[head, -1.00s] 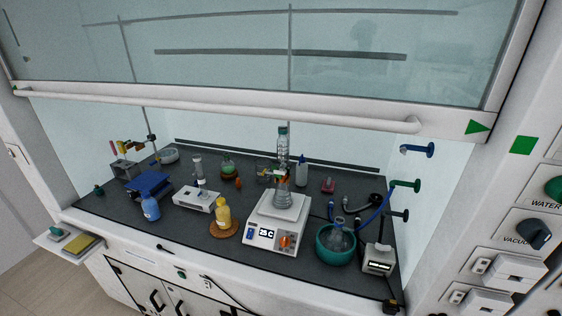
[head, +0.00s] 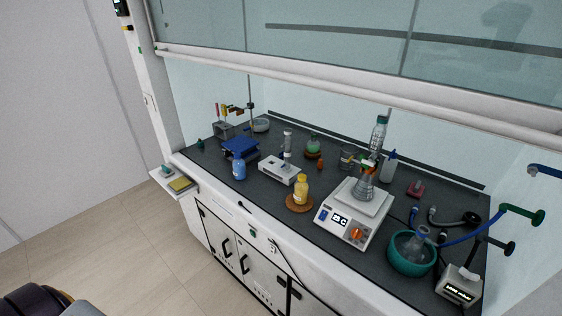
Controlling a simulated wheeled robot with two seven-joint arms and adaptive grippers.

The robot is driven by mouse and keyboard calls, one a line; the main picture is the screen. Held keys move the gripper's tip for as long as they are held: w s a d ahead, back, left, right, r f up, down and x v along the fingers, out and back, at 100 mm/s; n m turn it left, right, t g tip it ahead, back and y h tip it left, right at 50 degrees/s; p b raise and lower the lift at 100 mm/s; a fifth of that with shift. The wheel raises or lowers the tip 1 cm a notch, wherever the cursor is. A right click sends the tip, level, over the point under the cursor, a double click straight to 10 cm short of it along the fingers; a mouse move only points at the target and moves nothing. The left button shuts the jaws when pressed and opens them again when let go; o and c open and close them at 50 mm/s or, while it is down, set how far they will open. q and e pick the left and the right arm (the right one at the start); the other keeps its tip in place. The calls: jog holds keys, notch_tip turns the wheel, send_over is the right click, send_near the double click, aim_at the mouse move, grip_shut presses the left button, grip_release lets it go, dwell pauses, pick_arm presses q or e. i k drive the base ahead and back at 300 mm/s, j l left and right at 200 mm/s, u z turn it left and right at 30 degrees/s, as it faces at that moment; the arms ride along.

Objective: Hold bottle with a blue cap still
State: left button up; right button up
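Two bottles in the head view show blue. A small blue bottle (head: 239,170) stands upright at the front left of the fumehood worktop, before the blue lab jack; its cap is too small to make out. A pale bottle with a blue top (head: 388,167) stands upright further back on the right, behind the hotplate. I cannot tell from the picture alone which one is meant. Neither bottle is held. Neither of my grippers is in view.
The hotplate (head: 338,217) carries a flask with a condenser above. A yellow bottle (head: 301,191), a white instrument (head: 279,170) and a teal bowl (head: 412,268) stand on the dark worktop. The sash bar (head: 300,80) crosses above. Floor (head: 120,245) is open at the left.

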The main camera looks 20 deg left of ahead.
aim_at(238, 166)
jog(key=j+z, duration=0.15)
jog(key=j, duration=0.45)
jog(key=j+z, duration=0.15)
jog(key=j, duration=0.45)
jog(key=j+z, duration=0.15)
jog(key=j, duration=0.45)
jog(key=j+z, duration=0.15)
jog(key=j, duration=0.45)
jog(key=k+j+z, duration=0.15)
jog(key=j, duration=0.4)
jog(key=k+j+z, duration=0.15)
jog(key=j, duration=0.4)
jog(key=k+j+z, duration=0.15)
jog(key=j, duration=0.4)
jog(key=k+j+z, duration=0.15)
jog(key=j, duration=0.4)
